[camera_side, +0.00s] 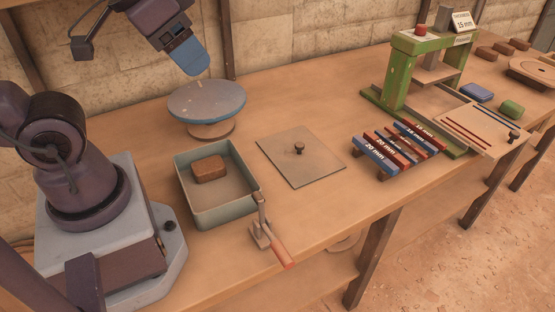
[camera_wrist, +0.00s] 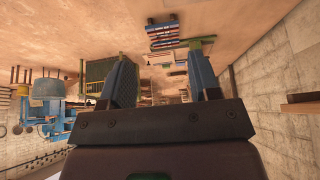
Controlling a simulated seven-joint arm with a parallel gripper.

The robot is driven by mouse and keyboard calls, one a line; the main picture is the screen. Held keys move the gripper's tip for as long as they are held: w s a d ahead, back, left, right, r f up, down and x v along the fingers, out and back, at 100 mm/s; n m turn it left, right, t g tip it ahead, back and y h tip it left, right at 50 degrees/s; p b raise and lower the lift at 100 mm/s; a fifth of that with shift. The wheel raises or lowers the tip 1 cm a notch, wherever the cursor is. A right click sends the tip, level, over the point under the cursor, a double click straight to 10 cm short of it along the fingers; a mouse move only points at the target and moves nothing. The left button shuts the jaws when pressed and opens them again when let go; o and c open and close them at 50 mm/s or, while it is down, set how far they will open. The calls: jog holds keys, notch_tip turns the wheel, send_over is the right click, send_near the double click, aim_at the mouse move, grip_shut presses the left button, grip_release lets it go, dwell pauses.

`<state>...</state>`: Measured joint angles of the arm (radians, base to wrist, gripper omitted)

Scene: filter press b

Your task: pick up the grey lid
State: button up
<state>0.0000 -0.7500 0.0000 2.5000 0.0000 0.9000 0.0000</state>
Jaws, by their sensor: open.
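The grey lid (camera_side: 285,172) is a flat square plate with a small dark knob in its middle. It lies flat on the wooden bench in the side view, right of the grey-green tray (camera_side: 235,214). My gripper (camera_side: 197,70) is up at the top left of the side view, well above the bench and apart from the lid, above the round blue-topped stand (camera_side: 207,96). In the wrist view my gripper (camera_wrist: 164,72) shows two blue fingers spread apart with nothing between them. I cannot make out the lid in the wrist view.
A brown block (camera_side: 209,169) sits in the tray. A lever with a red handle (camera_side: 275,241) stands at the tray's front right corner. Labelled blue and red bars (camera_side: 392,146) lie on a rack right of the lid. A green press (camera_side: 397,75) stands behind them.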

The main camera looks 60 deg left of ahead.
jog(key=n+g, duration=0.6)
jog(key=n, duration=1.2)
send_near(300, 144)
notch_tip(300, 144, down, 10)
jog(key=shift+s+f, duration=0.15)
jog(key=shift+f, duration=0.05)
jog(key=c, duration=1)
jog(key=shift+c, duration=0.2)
